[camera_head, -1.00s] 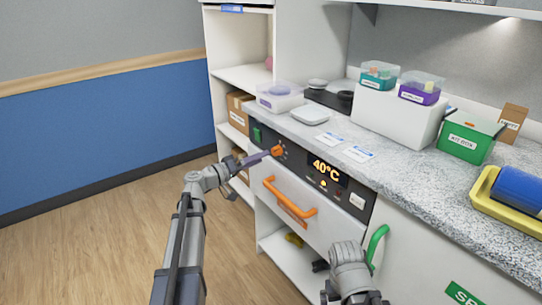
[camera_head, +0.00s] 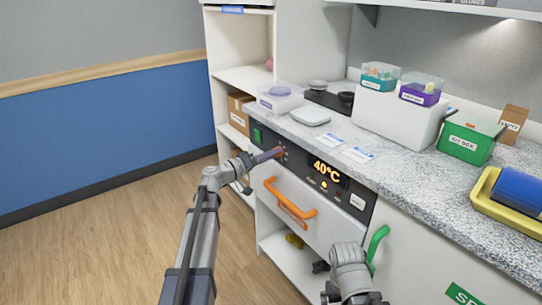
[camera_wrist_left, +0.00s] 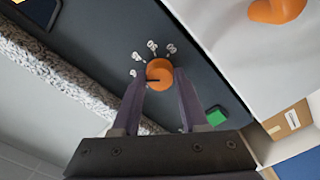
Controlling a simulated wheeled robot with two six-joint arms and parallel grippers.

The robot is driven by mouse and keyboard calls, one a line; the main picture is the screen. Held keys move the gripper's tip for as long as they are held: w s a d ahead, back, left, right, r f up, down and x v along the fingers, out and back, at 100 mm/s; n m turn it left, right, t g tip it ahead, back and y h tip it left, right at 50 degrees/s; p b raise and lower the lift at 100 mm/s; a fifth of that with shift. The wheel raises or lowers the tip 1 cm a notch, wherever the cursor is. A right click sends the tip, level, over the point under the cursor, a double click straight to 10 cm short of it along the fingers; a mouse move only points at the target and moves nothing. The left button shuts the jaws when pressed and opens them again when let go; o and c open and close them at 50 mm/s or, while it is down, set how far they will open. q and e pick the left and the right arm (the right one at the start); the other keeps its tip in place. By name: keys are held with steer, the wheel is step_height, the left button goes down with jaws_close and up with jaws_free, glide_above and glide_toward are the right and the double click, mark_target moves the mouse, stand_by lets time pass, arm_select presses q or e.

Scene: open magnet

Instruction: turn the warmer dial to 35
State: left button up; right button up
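The orange warmer dial (camera_wrist_left: 160,73) sits on the dark control panel, with small white marks around part of it and a dark pointer line on its face. My left gripper (camera_head: 272,154) is at the dial and mostly covers it in the head view. In the left wrist view its two purple-grey fingers (camera_wrist_left: 160,88) stand on either side of the dial, very close to its edges. I cannot tell whether they press on it. The warmer display (camera_head: 327,171) reads 40°C.
The drawer's orange handle (camera_head: 290,198) is below the panel, and a green handle (camera_head: 377,245) is to its right. A green switch (camera_wrist_left: 216,116) is near the dial. The speckled counter (camera_head: 400,165) above holds boxes and a tray. Open floor lies left.

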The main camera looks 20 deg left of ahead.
arm_select(q)
jaws_close()
steer(key=shift+n, duration=3.9)
steer(key=shift+o, duration=2.3)
jaws_free()
